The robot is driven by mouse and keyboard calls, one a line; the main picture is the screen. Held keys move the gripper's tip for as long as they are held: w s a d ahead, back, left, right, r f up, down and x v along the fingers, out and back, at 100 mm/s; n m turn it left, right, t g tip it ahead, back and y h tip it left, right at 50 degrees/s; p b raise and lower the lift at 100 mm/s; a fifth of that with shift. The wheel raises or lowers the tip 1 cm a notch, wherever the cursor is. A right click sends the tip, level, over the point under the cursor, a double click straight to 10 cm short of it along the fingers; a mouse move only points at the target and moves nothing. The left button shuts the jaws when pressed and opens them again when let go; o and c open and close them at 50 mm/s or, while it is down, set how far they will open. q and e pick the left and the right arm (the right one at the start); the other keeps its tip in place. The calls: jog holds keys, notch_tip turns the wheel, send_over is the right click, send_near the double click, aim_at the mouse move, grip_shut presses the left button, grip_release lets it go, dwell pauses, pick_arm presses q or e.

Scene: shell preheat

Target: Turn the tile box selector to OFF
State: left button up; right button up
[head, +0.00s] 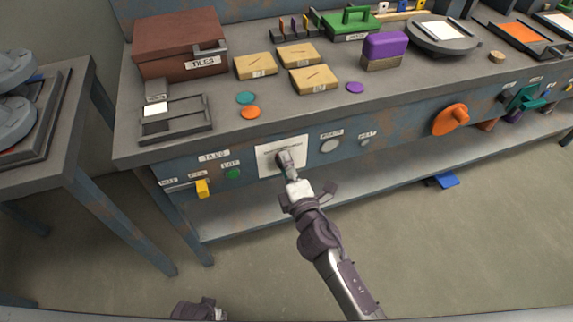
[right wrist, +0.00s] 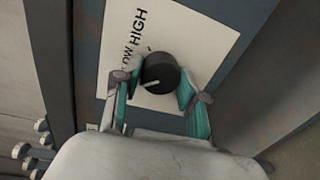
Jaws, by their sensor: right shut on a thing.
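The brown box labelled TILES (head: 180,44) sits shut on the bench at the back left. A white selector plate (head: 268,163) is on the bench's front face, with its knob hidden behind my right gripper (head: 287,160). In the right wrist view the round black knob (right wrist: 159,70) sits on the plate, and LOW and HIGH can be read beside it. Its white mark points to the lower left, and I can read no OFF label. The teal fingers of my right gripper (right wrist: 160,92) are shut on the knob from both sides. A small part of my left arm shows at the bottom edge.
A yellow slider (head: 202,189) and a green button (head: 233,174) are left of the plate. A round white part (head: 330,146) and an orange handle (head: 450,119) are right of it. Tan blocks (head: 256,66) lie on the bench top. The floor in front is clear.

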jog(key=shift+n, duration=0.6)
jog(key=o, duration=1.1)
jog(key=shift+o, duration=0.2)
jog(key=v, duration=1.2)
jog(key=shift+f, duration=0.1)
